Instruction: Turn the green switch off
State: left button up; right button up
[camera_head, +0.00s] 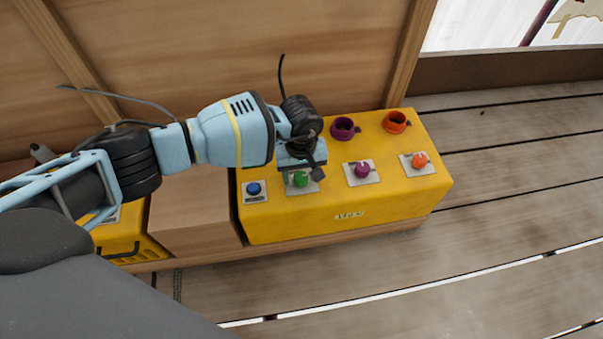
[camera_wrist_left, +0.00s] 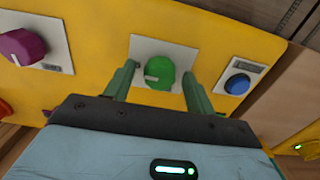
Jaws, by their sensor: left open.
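The green switch (camera_head: 300,179) is a round knob on a pale square plate on the yellow box (camera_head: 345,216). In the left wrist view the green switch (camera_wrist_left: 160,71) has a pale pointer mark on its lower left side. My left gripper (camera_head: 303,172) is over the green switch, and its arm hides part of the plate. In the left wrist view the fingers of my left gripper (camera_wrist_left: 160,80) are open, one on each side of the knob. A gap shows between the knob and each finger; contact cannot be seen. My right gripper is not in view.
A blue button (camera_head: 254,189) is left of the green switch; a purple knob (camera_head: 362,170) and an orange knob (camera_head: 419,160) are to its right. Purple (camera_head: 343,128) and orange (camera_head: 395,121) sockets sit behind. A wooden wall (camera_head: 340,50) stands behind the box. Plank floor (camera_head: 500,200) is clear at right.

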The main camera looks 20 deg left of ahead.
pick_arm(q)
jog(key=c, duration=0.7)
jog(key=shift+c, duration=1.4)
